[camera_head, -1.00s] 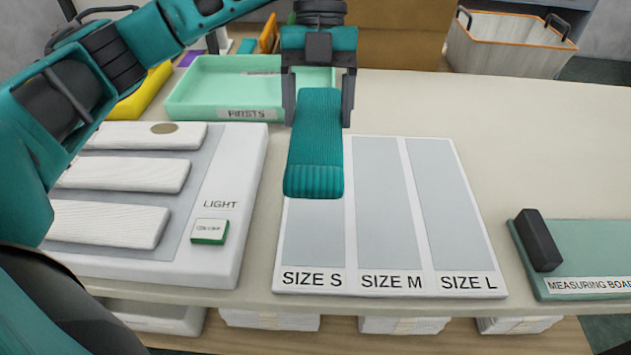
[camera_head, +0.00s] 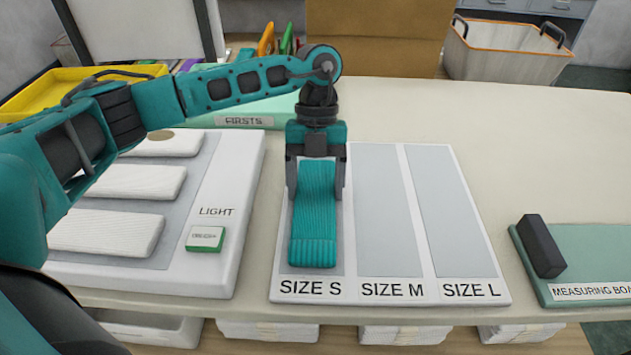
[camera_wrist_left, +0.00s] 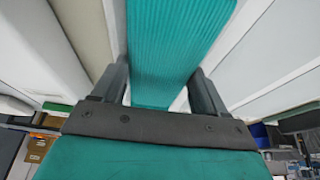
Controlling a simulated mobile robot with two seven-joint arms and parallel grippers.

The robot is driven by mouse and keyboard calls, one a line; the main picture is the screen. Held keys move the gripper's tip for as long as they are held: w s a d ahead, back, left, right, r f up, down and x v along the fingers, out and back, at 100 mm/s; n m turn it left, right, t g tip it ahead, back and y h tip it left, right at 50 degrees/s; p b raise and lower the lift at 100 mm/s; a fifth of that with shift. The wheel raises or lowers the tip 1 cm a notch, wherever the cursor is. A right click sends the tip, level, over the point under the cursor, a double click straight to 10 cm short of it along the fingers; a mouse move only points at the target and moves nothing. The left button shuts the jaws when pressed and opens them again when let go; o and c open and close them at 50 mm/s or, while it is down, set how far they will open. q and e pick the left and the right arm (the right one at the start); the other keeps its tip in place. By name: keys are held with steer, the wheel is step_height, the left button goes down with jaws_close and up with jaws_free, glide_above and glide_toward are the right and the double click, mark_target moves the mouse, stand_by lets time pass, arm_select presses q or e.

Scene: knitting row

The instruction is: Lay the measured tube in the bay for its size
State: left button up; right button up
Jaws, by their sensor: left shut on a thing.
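The teal ribbed knitted tube (camera_head: 315,215) is held between the fingers of my left gripper (camera_head: 317,190). It lies lengthwise over the SIZE S bay of the white sizing tray (camera_head: 310,291), its cuff end towards the label. I cannot tell whether it touches the bay floor. The SIZE M bay (camera_head: 385,220) and SIZE L bay (camera_head: 447,220) are empty. In the left wrist view the tube (camera_wrist_left: 175,45) runs between the two fingers (camera_wrist_left: 158,88). My right gripper is not in view.
Left stands a white light board (camera_head: 215,265) with several white tubes and a green-edged button (camera_head: 205,238). Right is the measuring board (camera_head: 590,250) with a black block (camera_head: 541,245). Behind are the FIRSTS tray (camera_head: 243,122) and a basket (camera_head: 507,50). The table's back right is clear.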

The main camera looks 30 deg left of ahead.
mark_target(317, 170)
arm_select(q)
steer(key=o, duration=0.6)
steer(key=shift+f, duration=0.15)
steer(key=shift+c, duration=0.2)
steer(key=o, duration=0.5)
steer(key=shift+c, duration=0.2)
steer(key=v, duration=1.2)
steer(key=shift+r+p, duration=0.25)
steer(key=shift+p, duration=0.05)
